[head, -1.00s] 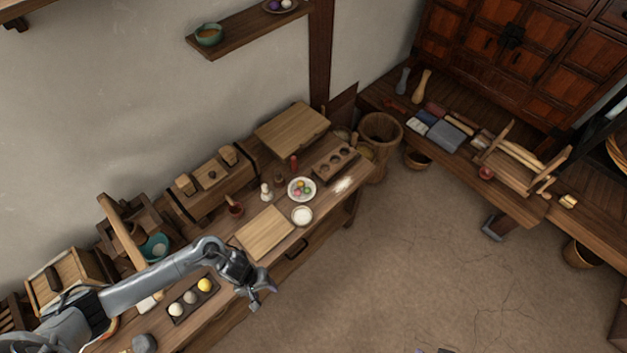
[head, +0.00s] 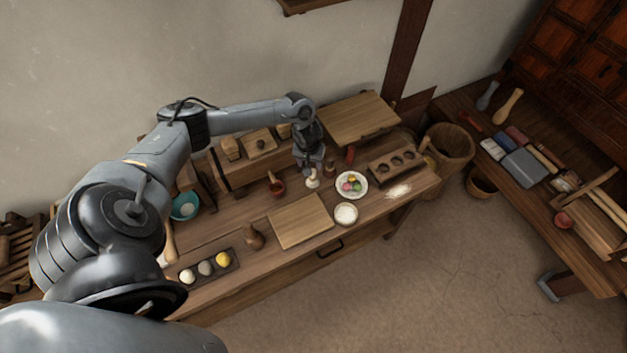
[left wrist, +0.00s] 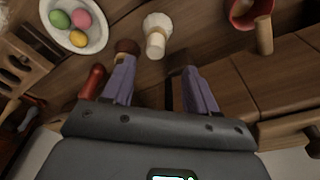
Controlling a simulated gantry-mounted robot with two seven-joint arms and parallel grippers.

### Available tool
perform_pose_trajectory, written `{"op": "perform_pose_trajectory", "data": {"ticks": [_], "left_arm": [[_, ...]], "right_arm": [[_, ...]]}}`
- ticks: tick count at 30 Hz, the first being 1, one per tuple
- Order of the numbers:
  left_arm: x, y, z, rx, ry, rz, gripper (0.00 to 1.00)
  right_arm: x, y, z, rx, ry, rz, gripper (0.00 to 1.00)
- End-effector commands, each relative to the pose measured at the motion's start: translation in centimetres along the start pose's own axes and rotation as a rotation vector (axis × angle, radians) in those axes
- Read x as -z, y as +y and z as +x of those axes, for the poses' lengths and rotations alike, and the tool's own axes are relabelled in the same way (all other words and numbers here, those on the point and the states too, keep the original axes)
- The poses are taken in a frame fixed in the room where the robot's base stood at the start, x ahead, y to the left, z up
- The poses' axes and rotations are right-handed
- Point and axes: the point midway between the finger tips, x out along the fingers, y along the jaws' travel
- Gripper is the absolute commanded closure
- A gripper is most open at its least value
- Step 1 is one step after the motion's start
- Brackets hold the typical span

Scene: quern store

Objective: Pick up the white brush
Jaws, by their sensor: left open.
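The white brush (head: 313,182) stands on the wooden table, its upper part partly hidden by my gripper in the head view. In the left wrist view the white brush (left wrist: 157,36) shows ahead of the fingertips, roughly centred between them. My left gripper (head: 312,166) is just above and beside the brush. In the left wrist view my left gripper (left wrist: 157,74) has its purple-grey fingers apart with nothing between them. Whether a finger touches the brush I cannot tell. My right gripper is in neither view.
A plate of coloured balls (head: 351,185), a red cup (head: 276,187), a red-handled tool (head: 350,155) and a dark-topped wooden piece (left wrist: 124,47) stand close by. A white bowl (head: 346,214) and a wooden board (head: 300,221) lie nearer the front edge.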

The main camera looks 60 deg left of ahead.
Motion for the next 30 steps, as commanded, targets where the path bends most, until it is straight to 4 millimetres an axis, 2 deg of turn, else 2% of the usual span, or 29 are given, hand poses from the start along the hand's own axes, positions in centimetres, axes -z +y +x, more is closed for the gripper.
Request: {"op": "perform_pose_trajectory", "data": {"ticks": [3, 11, 21, 30], "left_arm": [[-0.1, 0.1, 1.4, -0.001, -0.001, 0.0, 0.42], [-0.1, 0.2, 2.9, 0.0, -0.001, 0.001, 0.42], [-0.2, 0.7, 6.8, 0.0, -0.001, 0.0, 0.42], [-0.2, 0.6, 7.1, 0.0, 0.0, 0.001, 0.42]], "right_arm": [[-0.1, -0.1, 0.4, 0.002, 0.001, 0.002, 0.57], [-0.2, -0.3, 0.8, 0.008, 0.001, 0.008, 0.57], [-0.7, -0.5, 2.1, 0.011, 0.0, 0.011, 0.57], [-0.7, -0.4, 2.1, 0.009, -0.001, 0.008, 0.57]]}}
